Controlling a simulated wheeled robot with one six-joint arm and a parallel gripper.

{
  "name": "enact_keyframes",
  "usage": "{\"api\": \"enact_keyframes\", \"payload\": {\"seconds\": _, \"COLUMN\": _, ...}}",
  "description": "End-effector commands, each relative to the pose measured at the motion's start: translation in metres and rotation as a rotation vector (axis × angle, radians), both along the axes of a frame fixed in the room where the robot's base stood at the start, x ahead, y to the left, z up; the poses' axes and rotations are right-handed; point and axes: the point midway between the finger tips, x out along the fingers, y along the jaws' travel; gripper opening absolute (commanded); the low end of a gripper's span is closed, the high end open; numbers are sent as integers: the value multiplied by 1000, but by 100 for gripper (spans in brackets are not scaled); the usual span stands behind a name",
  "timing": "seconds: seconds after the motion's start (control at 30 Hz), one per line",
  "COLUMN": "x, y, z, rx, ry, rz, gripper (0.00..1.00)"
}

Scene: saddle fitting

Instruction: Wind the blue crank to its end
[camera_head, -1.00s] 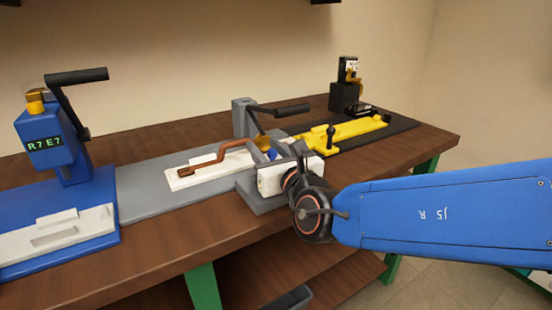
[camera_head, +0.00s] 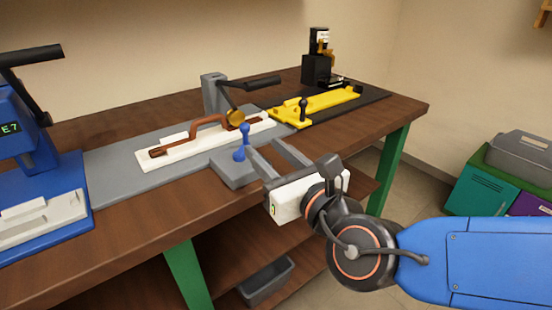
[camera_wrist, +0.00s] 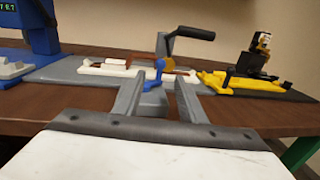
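The blue crank (camera_head: 242,142) stands on a grey block (camera_head: 233,170) at the front edge of the grey station, its round knob upward. It also shows in the wrist view (camera_wrist: 157,72), lined up with the gap between my fingers. My gripper (camera_head: 267,152) is open and empty. Its two grey fingers point at the crank from the front right, with the tips close to it. I cannot tell whether they touch it. In the wrist view my gripper (camera_wrist: 160,80) has a finger to each side of the crank.
Behind the crank, a brown curved part (camera_head: 205,130) lies on a white strip (camera_head: 178,153) on the grey plate (camera_head: 115,170). A black-handled lever (camera_head: 248,84) rises behind. A yellow fixture (camera_head: 320,102) is to the right, a blue press (camera_head: 25,150) to the left.

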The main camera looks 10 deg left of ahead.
Motion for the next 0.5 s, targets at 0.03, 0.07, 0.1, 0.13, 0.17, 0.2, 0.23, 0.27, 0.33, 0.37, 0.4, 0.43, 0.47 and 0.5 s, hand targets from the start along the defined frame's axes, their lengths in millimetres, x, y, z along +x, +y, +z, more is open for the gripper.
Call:
{"api": "enact_keyframes", "payload": {"seconds": 0.03, "x": -5, "y": -4, "z": 1, "rx": 4, "ry": 1, "rz": 1, "gripper": 37}}
{"api": "enact_keyframes", "payload": {"seconds": 0.07, "x": -8, "y": -6, "z": 1, "rx": 3, "ry": -2, "rz": 1, "gripper": 37}}
{"api": "enact_keyframes", "payload": {"seconds": 0.1, "x": -11, "y": -9, "z": 1, "rx": 4, "ry": -1, "rz": 1, "gripper": 37}}
{"api": "enact_keyframes", "payload": {"seconds": 0.13, "x": -12, "y": -10, "z": 1, "rx": 4, "ry": 0, "rz": 1, "gripper": 37}}
{"api": "enact_keyframes", "payload": {"seconds": 0.17, "x": -14, "y": -12, "z": 1, "rx": 4, "ry": -1, "rz": 1, "gripper": 37}}
{"api": "enact_keyframes", "payload": {"seconds": 0.2, "x": -16, "y": -14, "z": 1, "rx": 2, "ry": -1, "rz": 0, "gripper": 37}}
{"api": "enact_keyframes", "payload": {"seconds": 0.23, "x": -17, "y": -15, "z": 1, "rx": 2, "ry": 1, "rz": 0, "gripper": 37}}
{"api": "enact_keyframes", "payload": {"seconds": 0.27, "x": -17, "y": -16, "z": 0, "rx": 2, "ry": 1, "rz": 0, "gripper": 37}}
{"api": "enact_keyframes", "payload": {"seconds": 0.33, "x": -19, "y": -17, "z": 0, "rx": 1, "ry": 0, "rz": 0, "gripper": 37}}
{"api": "enact_keyframes", "payload": {"seconds": 0.37, "x": -19, "y": -18, "z": 0, "rx": 1, "ry": 0, "rz": 0, "gripper": 37}}
{"api": "enact_keyframes", "payload": {"seconds": 0.4, "x": -20, "y": -18, "z": 0, "rx": 1, "ry": -1, "rz": 0, "gripper": 37}}
{"api": "enact_keyframes", "payload": {"seconds": 0.43, "x": -20, "y": -18, "z": 0, "rx": 1, "ry": -1, "rz": 0, "gripper": 37}}
{"api": "enact_keyframes", "payload": {"seconds": 0.47, "x": -20, "y": -18, "z": 0, "rx": 1, "ry": -1, "rz": 0, "gripper": 37}}
{"api": "enact_keyframes", "payload": {"seconds": 0.5, "x": -20, "y": -18, "z": 0, "rx": 1, "ry": -1, "rz": 0, "gripper": 37}}
